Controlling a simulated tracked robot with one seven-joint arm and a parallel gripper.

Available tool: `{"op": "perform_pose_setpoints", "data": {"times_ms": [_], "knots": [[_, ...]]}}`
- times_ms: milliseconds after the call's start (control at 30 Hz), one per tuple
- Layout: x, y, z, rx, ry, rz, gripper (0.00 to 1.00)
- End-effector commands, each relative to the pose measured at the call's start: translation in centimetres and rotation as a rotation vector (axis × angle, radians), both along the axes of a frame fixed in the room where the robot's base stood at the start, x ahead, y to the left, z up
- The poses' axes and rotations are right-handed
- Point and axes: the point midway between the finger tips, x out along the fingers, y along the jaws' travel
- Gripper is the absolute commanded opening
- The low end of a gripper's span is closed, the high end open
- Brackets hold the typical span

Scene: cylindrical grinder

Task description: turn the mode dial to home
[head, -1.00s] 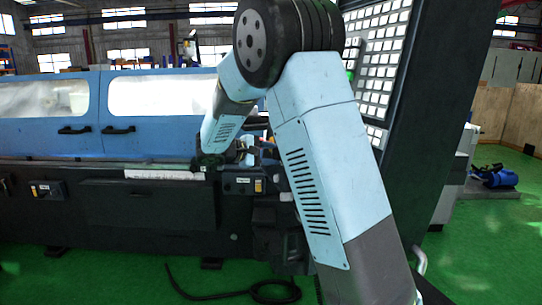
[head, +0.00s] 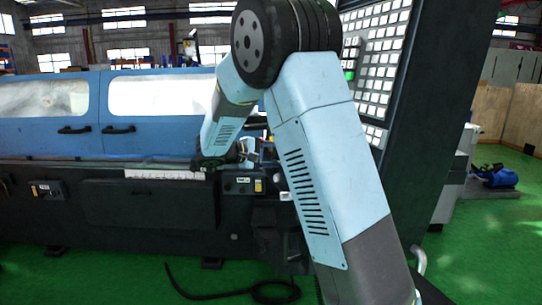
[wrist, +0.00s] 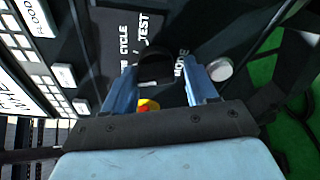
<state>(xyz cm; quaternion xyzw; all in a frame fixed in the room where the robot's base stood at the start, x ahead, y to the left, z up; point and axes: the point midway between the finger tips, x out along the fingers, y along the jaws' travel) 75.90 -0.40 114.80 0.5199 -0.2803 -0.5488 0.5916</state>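The mode dial (wrist: 155,66) is a dark round knob on the black panel in the wrist view. The printed words CYCLE, TEST and MODE show around it, partly cut off by my fingers. I cannot read which position the dial points to, and no HOME label is readable. My gripper (wrist: 160,68) has its two blue fingers apart, one on each side of the dial, with a gap seeming to show on both sides. I cannot tell how deep the fingertips reach. In the head view the dial is not discernible and my arm hides much of that area.
A red and yellow button (wrist: 148,106) sits between my fingers, nearer the palm. A pale round knob (wrist: 220,69) is just right of the right finger. White keys (wrist: 62,75) line the left. The blue-doored grinder (head: 150,135) and tall keypad console (head: 385,65) stand nearby.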

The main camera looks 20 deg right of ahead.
Motion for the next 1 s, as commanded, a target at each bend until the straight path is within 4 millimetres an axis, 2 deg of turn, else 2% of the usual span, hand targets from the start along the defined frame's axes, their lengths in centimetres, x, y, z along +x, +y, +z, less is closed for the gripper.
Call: {"op": "perform_pose_setpoints", "data": {"times_ms": [100,467,667,1000], "knots": [[0.0,0.0,0.1,0.0,-0.002,0.001,0.69],[0.0,0.7,0.4,-0.001,-0.004,0.004,0.69],[-0.7,3.6,1.1,0.0,-0.006,0.005,0.69],[-2.3,9.8,2.5,0.0,-0.003,0.005,0.69]]}}
